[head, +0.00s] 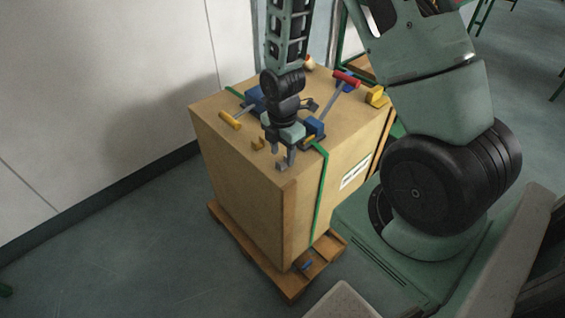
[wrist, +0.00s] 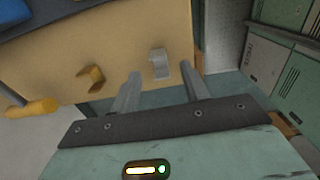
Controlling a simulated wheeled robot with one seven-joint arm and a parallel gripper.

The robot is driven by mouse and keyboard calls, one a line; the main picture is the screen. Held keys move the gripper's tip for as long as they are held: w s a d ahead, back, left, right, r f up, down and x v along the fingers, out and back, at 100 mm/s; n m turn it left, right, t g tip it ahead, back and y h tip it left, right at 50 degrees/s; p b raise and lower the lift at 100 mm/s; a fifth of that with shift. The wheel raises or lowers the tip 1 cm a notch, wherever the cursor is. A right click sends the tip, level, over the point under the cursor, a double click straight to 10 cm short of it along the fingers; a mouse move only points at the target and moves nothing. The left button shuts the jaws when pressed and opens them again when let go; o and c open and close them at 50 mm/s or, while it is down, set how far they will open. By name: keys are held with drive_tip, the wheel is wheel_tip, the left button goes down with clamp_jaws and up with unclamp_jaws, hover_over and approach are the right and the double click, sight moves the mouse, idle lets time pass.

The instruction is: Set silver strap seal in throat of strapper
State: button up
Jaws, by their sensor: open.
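The silver strap seal (wrist: 158,64) lies on top of a tan carton near its front corner. It also shows as a small grey piece in the head view (head: 281,166). My gripper (head: 282,155) is open above the carton's front part. In the wrist view its two fingers (wrist: 160,73) stand either side of the seal's line, with the seal beyond or between the tips; contact cannot be told. A blue strapper with a red handle (head: 344,80) sits by the green strap, its blue body (head: 314,127) partly behind my gripper. Its throat is hidden.
A yellow seal (head: 258,144) lies left of the silver one. A blue tool with a yellow handle (head: 230,120) sits at the carton's left, and a yellow block (head: 377,96) at its right. The carton (head: 240,165) stands on a wooden pallet (head: 250,258) near a wall.

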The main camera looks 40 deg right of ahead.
drive_tip(key=shift+f, duration=1.05)
clamp_jaws()
